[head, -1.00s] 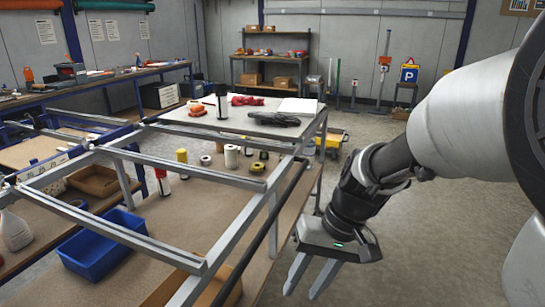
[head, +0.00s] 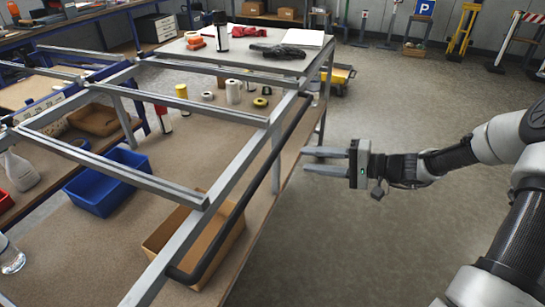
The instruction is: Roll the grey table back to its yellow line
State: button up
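The grey table (head: 224,175) is a metal frame with open crossbars and a lower brown shelf (head: 140,250), filling the left and middle of the head view. A black push handle (head: 248,195) runs along its right side. My gripper (head: 305,160) is open and empty, to the right of the handle and apart from it in the picture, its two fingers pointing left. No yellow line on the floor is visible. The table's wheels are out of view.
On the shelf are a blue bin (head: 106,182), a cardboard box (head: 196,238) and several rolls and cans. Black gloves (head: 277,51) lie on the grey top at the far end. A yellow trolley (head: 341,78) stands beyond. The floor (head: 400,115) on the right is mostly clear.

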aim_at(276, 156)
jog(key=b+x, duration=0.1)
jog(key=x, duration=1.1)
jog(key=shift+a, duration=0.2)
grip_shut()
